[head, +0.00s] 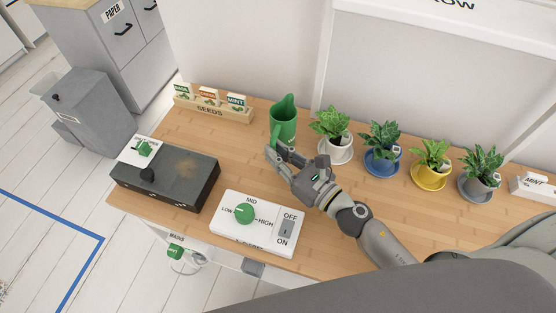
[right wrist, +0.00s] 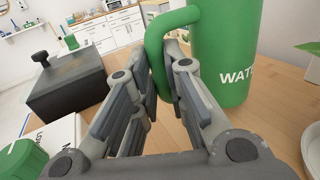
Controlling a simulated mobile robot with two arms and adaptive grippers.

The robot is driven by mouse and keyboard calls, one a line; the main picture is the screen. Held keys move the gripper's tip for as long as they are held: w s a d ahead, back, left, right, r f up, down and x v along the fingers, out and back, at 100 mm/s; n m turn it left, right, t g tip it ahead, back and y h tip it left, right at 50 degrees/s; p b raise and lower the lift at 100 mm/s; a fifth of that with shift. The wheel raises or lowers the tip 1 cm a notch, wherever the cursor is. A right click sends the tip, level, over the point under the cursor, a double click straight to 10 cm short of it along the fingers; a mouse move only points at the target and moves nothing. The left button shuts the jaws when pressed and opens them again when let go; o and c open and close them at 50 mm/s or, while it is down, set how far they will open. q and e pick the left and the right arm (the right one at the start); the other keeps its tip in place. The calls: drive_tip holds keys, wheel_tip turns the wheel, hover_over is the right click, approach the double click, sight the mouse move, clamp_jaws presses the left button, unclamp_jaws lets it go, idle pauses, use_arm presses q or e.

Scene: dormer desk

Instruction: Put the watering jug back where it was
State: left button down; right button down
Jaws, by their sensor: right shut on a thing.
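The green watering jug (head: 284,121) stands upright at the back of the wooden desk, between the seed rack and the potted plants. In the right wrist view the jug (right wrist: 228,55) shows large, with white lettering on its side and a looped handle. My right gripper (head: 274,151) reaches the jug from the front. In the right wrist view its fingers (right wrist: 165,75) are on either side of the handle, shut on it. I cannot tell whether the jug's base touches the desk. My left gripper is not in view.
A seed rack (head: 213,110) stands left of the jug. Several potted plants (head: 331,121) on saucers line the back right. A dark box (head: 166,178) and a white control panel (head: 256,223) with a green knob sit in front. Bare wood (head: 235,150) lies left of the gripper.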

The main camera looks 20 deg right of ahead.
drive_tip(key=shift+f, duration=0.8)
drive_tip(key=shift+f, duration=0.15)
drive_tip(key=c, duration=1.5)
unclamp_jaws()
